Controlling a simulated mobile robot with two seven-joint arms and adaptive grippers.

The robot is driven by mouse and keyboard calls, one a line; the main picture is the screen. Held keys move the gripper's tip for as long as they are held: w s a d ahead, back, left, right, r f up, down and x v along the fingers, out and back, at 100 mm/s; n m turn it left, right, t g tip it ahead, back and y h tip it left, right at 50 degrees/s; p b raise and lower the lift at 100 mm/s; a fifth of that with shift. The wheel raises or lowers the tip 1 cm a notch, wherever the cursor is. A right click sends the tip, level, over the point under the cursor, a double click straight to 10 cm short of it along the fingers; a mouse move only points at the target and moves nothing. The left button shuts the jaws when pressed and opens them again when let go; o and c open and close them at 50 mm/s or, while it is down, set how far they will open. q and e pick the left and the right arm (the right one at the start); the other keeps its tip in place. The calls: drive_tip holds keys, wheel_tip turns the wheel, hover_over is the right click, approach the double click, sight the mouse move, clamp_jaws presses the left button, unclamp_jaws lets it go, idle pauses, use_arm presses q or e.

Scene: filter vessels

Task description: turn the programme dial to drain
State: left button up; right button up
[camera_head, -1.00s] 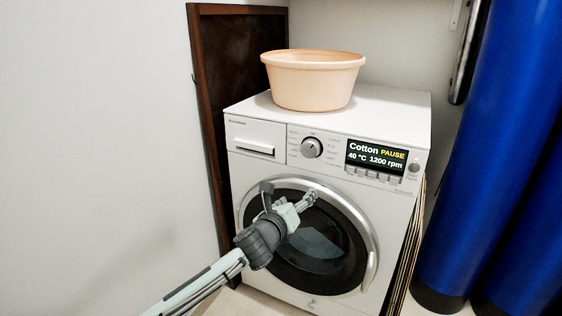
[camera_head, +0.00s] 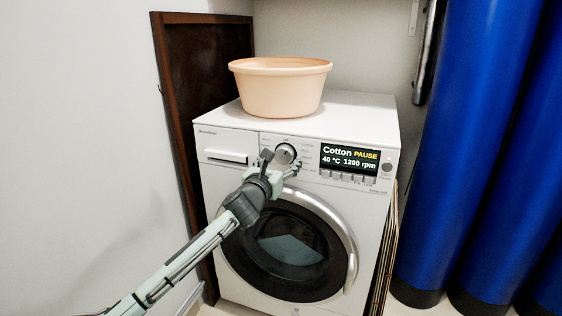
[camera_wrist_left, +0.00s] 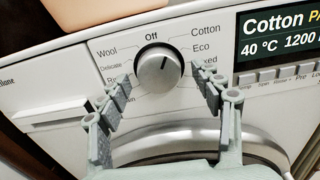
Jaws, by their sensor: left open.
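The programme dial (camera_wrist_left: 158,68) is a round grey knob on the washing machine's (camera_head: 225,176) front panel. In the wrist view its dark mark points up and slightly right, between the Off and Cotton labels. Wool and Delicate are on its left, Eco on its right; lower labels are partly hidden by my fingers, and I cannot read Drain. The dial also shows in the head view (camera_head: 286,150), partly behind my gripper. My left gripper (camera_wrist_left: 166,91) is open and empty, its fingers spread either side below the dial, apart from it. My right gripper is out of view.
The display (camera_head: 349,159) reads Cotton, PAUSE, 40 °C, 1200 rpm, with a row of buttons beneath. A peach basin (camera_head: 281,92) stands on top. A drawer (camera_head: 227,157) is left of the dial. Blue cylinders (camera_head: 470,130) stand at the right.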

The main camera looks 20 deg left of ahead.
use_arm(q)
drive_tip(key=shift+c, duration=0.6)
drive_tip(key=c, duration=1)
drive_tip(key=shift+c, duration=0.2)
